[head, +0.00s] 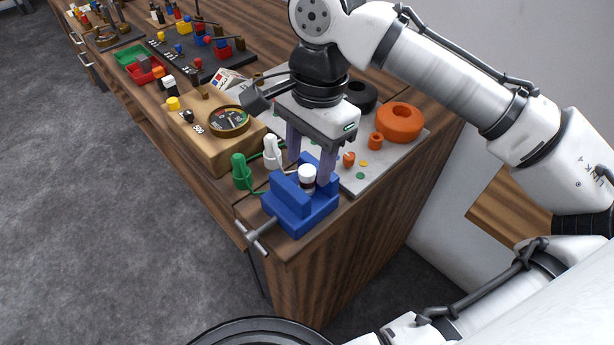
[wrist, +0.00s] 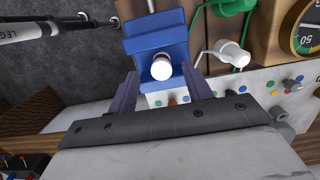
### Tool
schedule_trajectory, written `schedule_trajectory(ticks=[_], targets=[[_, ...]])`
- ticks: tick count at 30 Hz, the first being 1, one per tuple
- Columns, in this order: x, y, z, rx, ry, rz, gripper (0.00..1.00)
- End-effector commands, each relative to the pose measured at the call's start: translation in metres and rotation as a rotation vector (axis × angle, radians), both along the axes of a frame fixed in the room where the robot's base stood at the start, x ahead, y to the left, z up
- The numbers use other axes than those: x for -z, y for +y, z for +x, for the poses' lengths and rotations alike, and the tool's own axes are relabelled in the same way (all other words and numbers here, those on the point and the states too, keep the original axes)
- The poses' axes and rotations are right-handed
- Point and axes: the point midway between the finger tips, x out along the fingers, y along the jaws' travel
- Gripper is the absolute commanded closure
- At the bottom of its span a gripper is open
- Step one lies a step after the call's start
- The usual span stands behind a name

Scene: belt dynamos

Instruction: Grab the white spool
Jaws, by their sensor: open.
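The white spool (head: 307,174) stands in the blue vise (head: 293,213) at the table's near corner, with a dark band below its white top. In the wrist view the spool (wrist: 161,67) is seen from above, between the jaws of the blue vise (wrist: 158,38). My gripper (head: 310,172) is open, its two purple-grey fingers pointing down around the spool area. In the wrist view my gripper (wrist: 164,92) has one finger on each side, with the spool just beyond the line between the tips. Contact between fingers and spool cannot be told.
A green connector (head: 240,172) and a white connector (head: 272,152) stand close to the vise. A wooden meter box (head: 205,140) is behind them. A grey board with an orange ring (head: 400,122) lies to the right. The vise handle (head: 256,238) sticks out past the table edge.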

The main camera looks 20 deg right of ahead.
Motion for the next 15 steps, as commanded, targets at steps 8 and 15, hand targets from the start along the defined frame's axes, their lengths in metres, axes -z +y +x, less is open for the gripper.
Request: schedule_trajectory(ticks=[8,15], targets=[[0.038,0.003,0.0,-0.002,0.001,0.001,0.5],[0.041,0.003,0.0,-0.002,0.0,0.001,0.5]])
